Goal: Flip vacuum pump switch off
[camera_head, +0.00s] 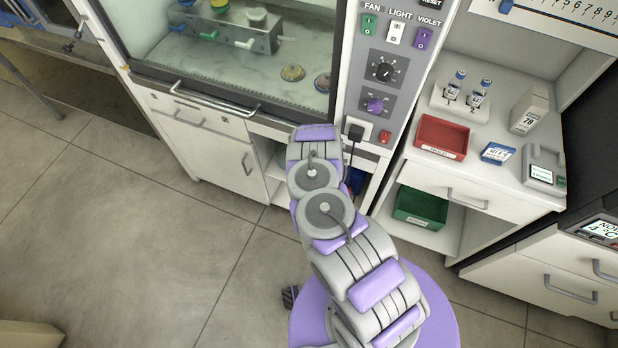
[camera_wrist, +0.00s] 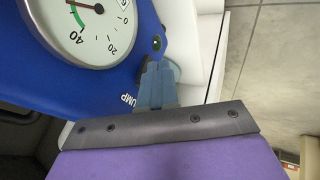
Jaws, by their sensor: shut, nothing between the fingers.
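The blue vacuum pump (camera_wrist: 125,72) fills the upper left of the wrist view, with the letters "UMP" on its face. Its white round gauge (camera_wrist: 85,28) shows a needle and a green band. A small dark round part with a green spot (camera_wrist: 157,43) sits near the pump's right edge; I cannot tell whether it is the switch or a lamp. My gripper (camera_wrist: 158,72) is shut and empty, its fingertips close to that edge, just below the dark part. Contact is unclear. In the head view a sliver of the blue pump (camera_head: 355,180) shows beside my arm, which hides my gripper.
A cabinet with a glass-fronted hood (camera_head: 240,105) stands behind my arm, with a control panel (camera_head: 385,75) and a plugged-in black cable (camera_head: 353,135). To the right, a white bench carries a red tray (camera_head: 442,137); a green bin (camera_head: 420,207) sits below. Floor at left is clear.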

